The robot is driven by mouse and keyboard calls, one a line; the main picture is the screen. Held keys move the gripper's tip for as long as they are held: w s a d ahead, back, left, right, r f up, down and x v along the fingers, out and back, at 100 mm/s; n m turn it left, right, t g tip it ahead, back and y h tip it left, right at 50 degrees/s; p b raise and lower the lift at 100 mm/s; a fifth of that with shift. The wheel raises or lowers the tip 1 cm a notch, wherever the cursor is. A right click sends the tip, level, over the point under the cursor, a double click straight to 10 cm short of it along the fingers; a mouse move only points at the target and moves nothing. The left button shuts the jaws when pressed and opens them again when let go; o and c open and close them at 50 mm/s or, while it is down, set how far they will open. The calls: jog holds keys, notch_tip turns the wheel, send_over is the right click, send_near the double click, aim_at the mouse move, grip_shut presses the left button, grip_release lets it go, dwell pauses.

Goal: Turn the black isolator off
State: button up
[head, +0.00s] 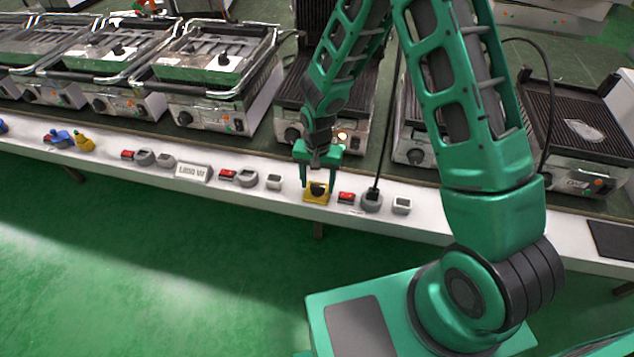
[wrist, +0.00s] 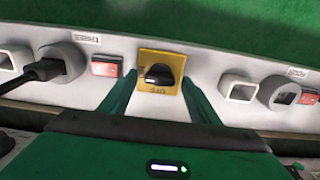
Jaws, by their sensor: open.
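The black isolator (head: 318,189) is a black rotary knob on a yellow square plate, set on the white front panel of the bench. In the wrist view the black knob (wrist: 159,75) sits on its yellow plate (wrist: 174,59), with the lettering "OFF" appearing upside down below the knob. My gripper (head: 318,184) is green and open, its two fingers pointing down on either side of the yellow plate. In the wrist view the fingers of my gripper (wrist: 159,98) flank the plate left and right. I see no clear contact with the knob.
A red switch (head: 346,198) and a grey socket with a black plug (head: 371,199) are right of the isolator. A white square fitting (head: 274,182) is left. Contact grills, one being a grill (head: 222,75), stand behind the panel. The green floor in front is clear.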

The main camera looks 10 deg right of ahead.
jog(key=shift+f, duration=0.1)
jog(key=shift+c, duration=0.3)
jog(key=c, duration=1)
jog(key=shift+n, duration=0.4)
jog(key=n, duration=0.3)
jog(key=shift+n, duration=0.4)
jog(key=n, duration=0.4)
jog(key=shift+n, duration=0.3)
jog(key=n, duration=0.8)
jog(key=shift+n, duration=0.3)
